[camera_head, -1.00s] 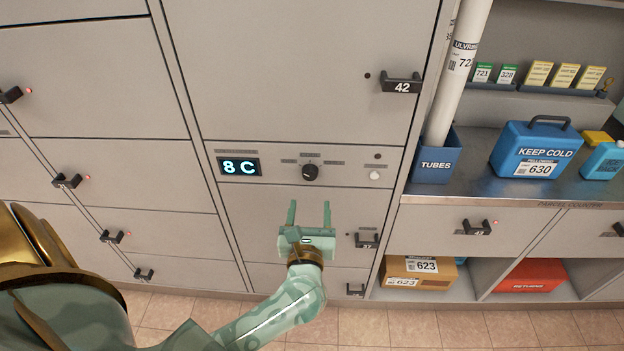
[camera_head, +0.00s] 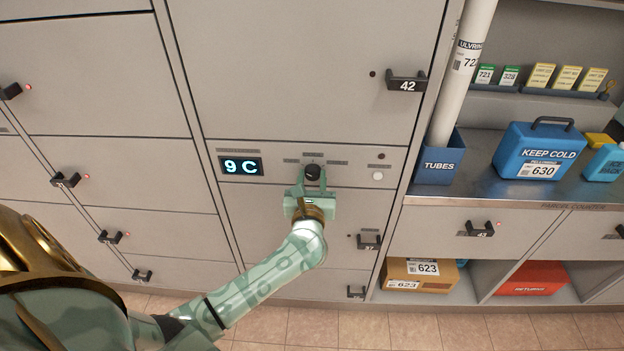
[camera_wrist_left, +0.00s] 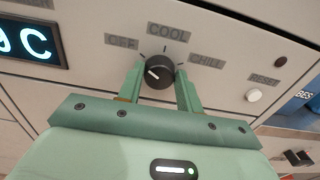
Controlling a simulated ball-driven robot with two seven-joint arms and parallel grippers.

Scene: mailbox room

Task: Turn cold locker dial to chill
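The black cold locker dial (camera_head: 313,172) sits on the panel strip. In the left wrist view the dial (camera_wrist_left: 159,72) has OFF, COOL and CHILL labels (camera_wrist_left: 206,61) around it, and its white mark points left, on the OFF side. My left gripper (camera_head: 312,178) is at the dial, one finger on each side. In the left wrist view the left gripper's fingers (camera_wrist_left: 160,78) look open, with small gaps beside the dial; contact is not clear. The display (camera_head: 241,166) reads 9 C. My right gripper is not in view.
A white reset button (camera_wrist_left: 253,95) is right of the dial. Locker handles, such as handle 42 (camera_head: 406,82), stick out of the doors. A counter at right holds a blue KEEP COLD box (camera_head: 540,152) and a TUBES bin (camera_head: 439,163).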

